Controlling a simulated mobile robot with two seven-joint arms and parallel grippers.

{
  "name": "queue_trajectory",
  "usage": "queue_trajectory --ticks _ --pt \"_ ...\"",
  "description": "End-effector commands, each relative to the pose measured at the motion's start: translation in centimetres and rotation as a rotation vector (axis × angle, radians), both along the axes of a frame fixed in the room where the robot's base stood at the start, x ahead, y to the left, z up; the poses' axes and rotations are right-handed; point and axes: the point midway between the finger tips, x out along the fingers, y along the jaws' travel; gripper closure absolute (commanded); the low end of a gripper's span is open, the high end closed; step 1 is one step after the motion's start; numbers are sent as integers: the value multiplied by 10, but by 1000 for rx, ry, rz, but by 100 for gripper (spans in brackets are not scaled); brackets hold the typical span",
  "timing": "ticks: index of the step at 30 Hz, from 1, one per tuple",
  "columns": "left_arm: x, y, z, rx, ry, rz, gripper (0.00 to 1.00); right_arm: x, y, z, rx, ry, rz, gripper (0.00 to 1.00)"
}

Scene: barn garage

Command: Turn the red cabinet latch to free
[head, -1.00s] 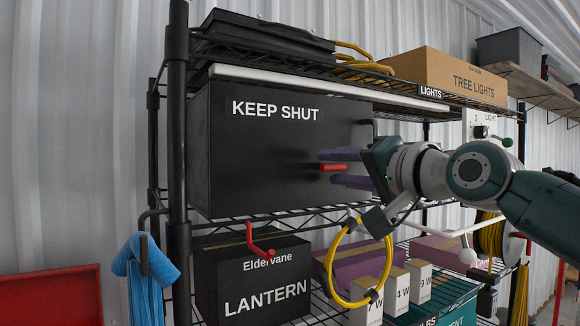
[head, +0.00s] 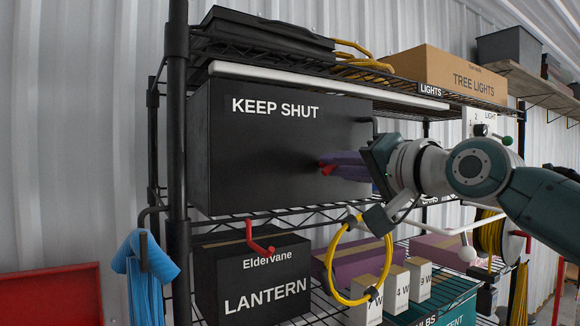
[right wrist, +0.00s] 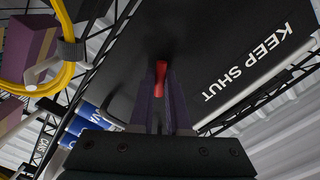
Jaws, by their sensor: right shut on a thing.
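The black cabinet (head: 265,160) marked KEEP SHUT sits on the upper part of the wire shelf in the head view. Its red latch (head: 328,170) is on the right part of the front face, mostly hidden by my fingers. My right gripper (head: 332,163) comes from the right, its purple fingers shut on the latch. In the right wrist view the red latch (right wrist: 161,78) shows between the two fingers, against the dark cabinet face (right wrist: 215,60). My left gripper is not in view.
Below the cabinet, a red hook (head: 260,249) sticks out before the LANTERN box (head: 255,280). A yellow cord loop (head: 334,277) hangs below my right gripper. A white rod with a ball end (head: 467,254) juts out under my forearm. A blue cloth (head: 143,262) hangs at left.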

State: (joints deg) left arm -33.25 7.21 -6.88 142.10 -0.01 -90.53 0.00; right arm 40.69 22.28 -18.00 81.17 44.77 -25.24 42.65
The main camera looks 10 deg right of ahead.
Motion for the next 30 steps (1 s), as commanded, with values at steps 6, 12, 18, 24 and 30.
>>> queue_trajectory --ticks 6,12,18,24,30 --pt "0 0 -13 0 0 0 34 0 1 -3 -100 -37 2 100" --pt "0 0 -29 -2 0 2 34 0 0 -4 -258 -93 1 100" --pt "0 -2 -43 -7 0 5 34 0 1 -4 -436 -158 3 100" --pt "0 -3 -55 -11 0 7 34 0 0 -3 -616 -222 1 100" --pt "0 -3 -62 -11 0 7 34 0 0 -3 -795 -287 1 100"
